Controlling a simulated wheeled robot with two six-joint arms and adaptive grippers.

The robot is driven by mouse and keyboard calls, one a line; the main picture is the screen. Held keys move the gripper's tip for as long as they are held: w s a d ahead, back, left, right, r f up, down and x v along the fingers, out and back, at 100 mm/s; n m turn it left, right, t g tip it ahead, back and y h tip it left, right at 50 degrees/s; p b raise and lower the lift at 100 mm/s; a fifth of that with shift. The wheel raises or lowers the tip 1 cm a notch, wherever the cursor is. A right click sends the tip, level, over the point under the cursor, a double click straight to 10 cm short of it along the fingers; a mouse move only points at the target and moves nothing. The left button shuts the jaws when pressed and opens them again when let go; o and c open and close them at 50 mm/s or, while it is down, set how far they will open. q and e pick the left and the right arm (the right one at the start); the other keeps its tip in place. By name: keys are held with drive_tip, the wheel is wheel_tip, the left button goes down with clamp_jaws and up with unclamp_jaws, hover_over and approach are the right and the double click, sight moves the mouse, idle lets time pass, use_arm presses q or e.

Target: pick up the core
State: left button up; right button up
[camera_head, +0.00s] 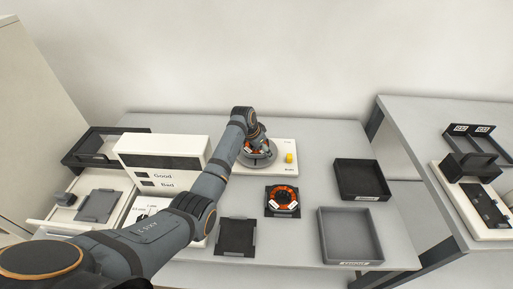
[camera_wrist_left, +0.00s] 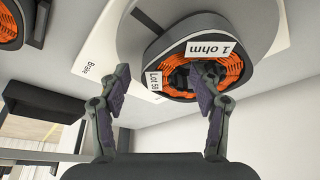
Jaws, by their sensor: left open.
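An orange-wound core (camera_wrist_left: 234,66) with a dark rim and white labels, one reading "1 ohm", sits on a round grey disc (camera_head: 258,160) on a white board. In the head view my left gripper (camera_head: 257,147) is right over this core and hides most of it. In the left wrist view the gripper (camera_wrist_left: 166,78) is open, its two fingers apart in front of the core. One fingertip overlaps the core's middle in the picture; I cannot tell if it touches. A second orange core (camera_head: 282,199) lies on a black pad. My right gripper is not in view.
A yellow knob (camera_head: 289,158) stands on the white board, right of the disc. A black tray (camera_head: 361,179), a grey tray (camera_head: 350,235) and an empty dark pad (camera_head: 235,237) lie on the table. A white box marked Good and Bad (camera_head: 163,156) stands left of my arm.

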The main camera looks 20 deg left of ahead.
use_arm(q)
clamp_jaws()
drive_tip(key=shift+w+r, duration=0.1)
drive_tip(key=shift+r, duration=0.05)
idle(0.5)
drive_tip(key=shift+r, duration=0.1)
drive_tip(key=shift+r, duration=0.25)
wheel_tip(320, 180, up, 2)
drive_tip(key=shift+w, duration=0.1)
drive_tip(key=s+d+r, duration=0.5)
drive_tip(key=s+r, duration=0.5)
drive_tip(key=s, duration=0.3)
drive_tip(key=shift+s+b, duration=0.2)
drive_tip(key=shift+b, duration=0.15)
